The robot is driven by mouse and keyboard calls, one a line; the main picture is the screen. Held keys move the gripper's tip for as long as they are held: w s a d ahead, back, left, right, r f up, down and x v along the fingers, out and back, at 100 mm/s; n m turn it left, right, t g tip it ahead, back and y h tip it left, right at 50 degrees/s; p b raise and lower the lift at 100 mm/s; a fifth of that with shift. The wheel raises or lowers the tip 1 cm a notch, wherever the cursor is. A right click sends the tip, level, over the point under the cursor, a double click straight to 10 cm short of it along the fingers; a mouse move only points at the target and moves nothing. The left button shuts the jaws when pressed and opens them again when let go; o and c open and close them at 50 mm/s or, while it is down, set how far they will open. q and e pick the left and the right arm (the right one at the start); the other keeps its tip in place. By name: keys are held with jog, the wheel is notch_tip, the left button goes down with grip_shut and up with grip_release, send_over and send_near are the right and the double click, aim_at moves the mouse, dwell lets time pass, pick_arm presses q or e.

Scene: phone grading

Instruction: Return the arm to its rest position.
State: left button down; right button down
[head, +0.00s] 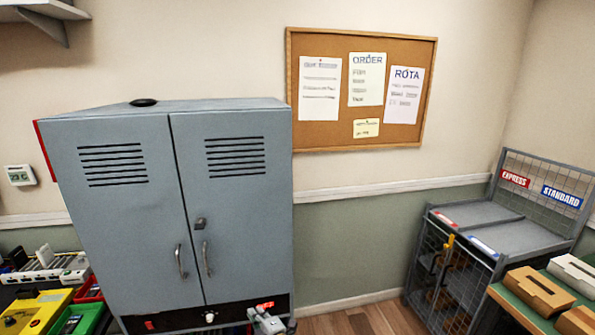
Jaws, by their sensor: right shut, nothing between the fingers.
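My right gripper (266,314) shows at the bottom edge of the head view, in front of the lower right corner of a grey two-door cabinet (232,220). It is small and partly cut off by the frame. Its fingers are shut with nothing between them. Most of the arm is out of view. My left gripper is not in view. Both cabinet doors are closed, with two handles near the middle.
A wire cage cart (455,290) with red EXPRESS and blue STANDARD labels stands at the right. A bench (505,296) with brown and white boxes is at the lower right. Yellow and green trays (83,319) sit at the lower left. Wooden floor (365,321) lies clear between.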

jog(key=s+d+f+m+g+h, duration=0.1)
jog(key=s+d+f+m+h, duration=0.2)
jog(key=d+f, duration=0.5)
jog(key=s+d+f+m+g+h, duration=0.1)
jog(key=s+d+f+m+g, duration=0.1)
jog(key=d+f+m, duration=0.5)
jog(key=s+d+f+m+g+h, duration=0.1)
jog(key=s+d+f+m+h, duration=0.3)
jog(key=f, duration=0.7)
jog(key=s+d+f+m+g, duration=0.3)
jog(key=s+d+f, duration=0.8)
jog(key=s+f, duration=0.3)
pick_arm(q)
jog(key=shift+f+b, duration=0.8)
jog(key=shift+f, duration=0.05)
pick_arm(e)
jog(key=s+d+f+g, duration=0.1)
jog(key=s+d+f, duration=0.2)
jog(key=s, duration=0.8)
jog(key=s+d+f+m+g, duration=0.1)
jog(key=s+d+f+g, duration=0.1)
jog(key=s, duration=1)
jog(key=s+d+f+g, duration=0.1)
jog(key=s+d+f, duration=0.4)
jog(key=s, duration=0.7)
jog(key=shift+m+g+h, duration=0.3)
jog(key=shift+m+g, duration=0.1)
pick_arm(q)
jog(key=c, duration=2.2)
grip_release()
